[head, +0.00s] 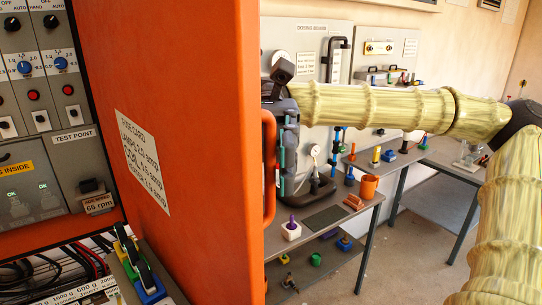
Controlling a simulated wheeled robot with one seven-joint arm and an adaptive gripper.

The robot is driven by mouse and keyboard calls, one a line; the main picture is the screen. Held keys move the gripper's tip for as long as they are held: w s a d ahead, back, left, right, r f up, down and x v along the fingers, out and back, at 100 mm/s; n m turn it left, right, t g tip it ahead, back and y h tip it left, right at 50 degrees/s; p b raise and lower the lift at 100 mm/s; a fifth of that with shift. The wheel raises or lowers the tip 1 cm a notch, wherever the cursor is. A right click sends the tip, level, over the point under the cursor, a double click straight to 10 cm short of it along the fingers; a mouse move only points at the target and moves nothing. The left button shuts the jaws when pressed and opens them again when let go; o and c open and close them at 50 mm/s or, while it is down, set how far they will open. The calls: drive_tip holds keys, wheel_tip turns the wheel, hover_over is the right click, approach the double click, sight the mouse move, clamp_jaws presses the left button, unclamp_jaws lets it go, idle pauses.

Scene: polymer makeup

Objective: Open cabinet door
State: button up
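The orange cabinet door (205,80) stands open in the head view, its inner face with a white paper label (142,160) turned toward me. The opened cabinet (32,160) shows at the left, with switches, blue knobs and wires. The door's orange handle (268,165) sticks out past its right edge, on the outer side. My gripper (284,155) is at that handle, just right of the door's edge. The door and handle partly hide its fingers. I cannot tell whether they are closed around the handle or only beside it.
Behind my arm, workbenches (345,212) carry small coloured parts, an orange cup (369,186) and a white block with a purple top (291,229). Panels and shelves line the back wall. Floor (410,255) shows between the benches at the right.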

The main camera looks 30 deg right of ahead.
drive_tip(key=v, duration=1.2)
idle(0.4)
